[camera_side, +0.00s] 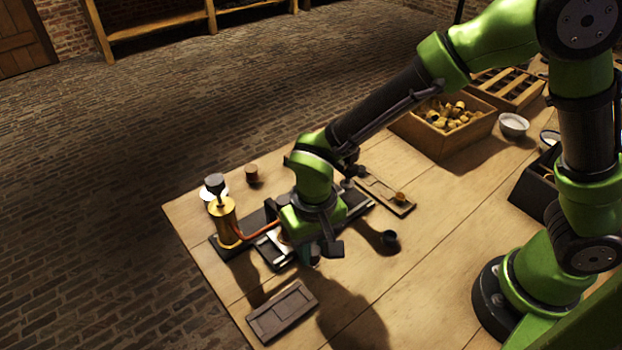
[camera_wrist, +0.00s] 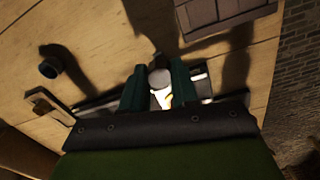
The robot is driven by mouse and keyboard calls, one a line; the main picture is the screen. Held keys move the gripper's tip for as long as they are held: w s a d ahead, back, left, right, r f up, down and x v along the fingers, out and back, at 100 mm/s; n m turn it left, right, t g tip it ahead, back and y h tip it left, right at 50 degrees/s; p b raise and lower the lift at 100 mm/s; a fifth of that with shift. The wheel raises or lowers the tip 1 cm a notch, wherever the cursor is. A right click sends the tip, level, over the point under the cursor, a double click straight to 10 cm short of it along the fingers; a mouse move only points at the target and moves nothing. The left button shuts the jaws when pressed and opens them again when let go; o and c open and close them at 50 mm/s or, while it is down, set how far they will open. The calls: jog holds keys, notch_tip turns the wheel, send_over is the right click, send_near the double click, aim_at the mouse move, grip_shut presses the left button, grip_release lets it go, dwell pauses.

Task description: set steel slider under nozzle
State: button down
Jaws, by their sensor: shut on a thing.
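My gripper (camera_side: 313,256) is low over the dark rail assembly near the table's front left part. In the wrist view its two dark fingers (camera_wrist: 159,76) stand either side of a round grey knob (camera_wrist: 160,78), shut on it. Bright metal of what looks like the steel slider (camera_wrist: 162,98) shows just below the knob, between the fingers. A brass pump cylinder (camera_side: 227,222) with a dark top stands at the rail's left end. A copper-red pipe (camera_side: 262,232) runs from it towards my gripper. The nozzle end is hidden behind my gripper, so its alignment with the slider cannot be told.
A dark panelled block (camera_side: 282,312) lies in front of the rail. A small dark cup (camera_side: 389,238) stands to the right, and a wooden tray (camera_side: 400,208) lies behind it. A crate of brass pieces (camera_side: 445,137) and a white bowl (camera_side: 513,125) are farther back.

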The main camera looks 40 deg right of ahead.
jog(key=shift+a, duration=0.55)
jog(key=c, duration=0.8)
grip_release()
jog(key=shift+c, duration=0.2)
jog(key=shift+d, duration=0.1)
notch_tip(320, 180, up, 17)
